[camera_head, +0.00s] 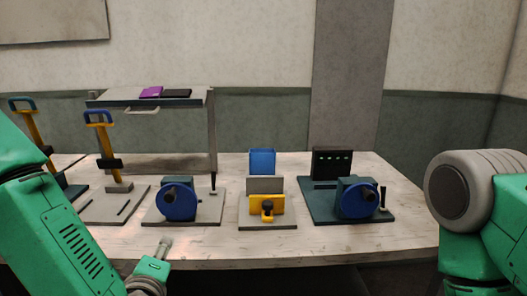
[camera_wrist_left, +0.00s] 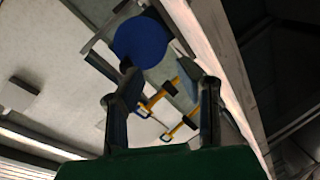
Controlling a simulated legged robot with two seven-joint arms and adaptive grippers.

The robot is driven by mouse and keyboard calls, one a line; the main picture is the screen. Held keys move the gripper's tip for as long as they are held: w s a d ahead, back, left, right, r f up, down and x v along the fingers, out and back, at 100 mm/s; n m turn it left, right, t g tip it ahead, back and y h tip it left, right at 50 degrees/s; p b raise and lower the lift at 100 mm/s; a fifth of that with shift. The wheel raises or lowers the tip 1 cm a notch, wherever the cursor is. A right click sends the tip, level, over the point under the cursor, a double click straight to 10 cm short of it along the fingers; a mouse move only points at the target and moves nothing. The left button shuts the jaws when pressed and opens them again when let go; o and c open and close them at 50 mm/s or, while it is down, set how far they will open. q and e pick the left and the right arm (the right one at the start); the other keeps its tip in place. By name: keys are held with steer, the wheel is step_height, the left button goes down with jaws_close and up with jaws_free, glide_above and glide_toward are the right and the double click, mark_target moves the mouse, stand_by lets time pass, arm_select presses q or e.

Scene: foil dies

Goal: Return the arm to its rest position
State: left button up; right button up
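My left arm (camera_head: 55,225) comes in from the left, green, in front of the table's left part. My left gripper (camera_head: 162,250) is low in the head view, near the table's front edge; only a small part of it shows there. In the left wrist view the gripper (camera_wrist_left: 162,95) has its two dark fingers spread apart, with nothing held between them. A blue disc (camera_wrist_left: 140,42) and yellow handles (camera_wrist_left: 183,128) lie beyond the fingers. My right arm (camera_head: 470,195) shows at the right edge; its gripper is out of view.
The table (camera_head: 330,248) carries two blue-wheeled devices (camera_head: 177,202) (camera_head: 357,201), a yellow clamp fixture (camera_head: 266,205) with a blue bin (camera_head: 262,161) behind, and upright yellow levers (camera_head: 103,140) (camera_head: 30,128). A raised shelf (camera_head: 200,97) holds a purple packet (camera_head: 151,92) and a dark packet (camera_head: 177,93).

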arm_select(q)
steer(key=s+f+m+g+h, duration=0.1)
steer(key=s+f+m+g, duration=0.35)
steer(key=s+f, duration=0.4)
steer(key=s+f+m+g+h, duration=0.25)
steer(key=s+f+m, duration=0.25)
steer(key=f, duration=0.6)
steer(key=s+a+f+m+g, duration=0.2)
steer(key=s+a+f+g, duration=0.1)
steer(key=s, duration=0.5)
steer(key=s+a+f+m+g+y, duration=0.1)
steer(key=s+a+f+m+g, duration=0.2)
steer(key=s, duration=0.5)
steer(key=shift+s+f+g, duration=0.2)
steer(key=shift+f+g, duration=0.6)
arm_select(e)
steer(key=shift+d+f, duration=0.25)
steer(key=shift+d, duration=0.55)
arm_select(q)
steer(key=shift+a+f+m, duration=0.1)
steer(key=shift+a+m, duration=0.15)
arm_select(e)
steer(key=shift+a+r, duration=0.1)
steer(key=shift+a, duration=0.2)
arm_select(q)
steer(key=shift+d, duration=0.2)
arm_select(e)
steer(key=shift+d, duration=0.2)
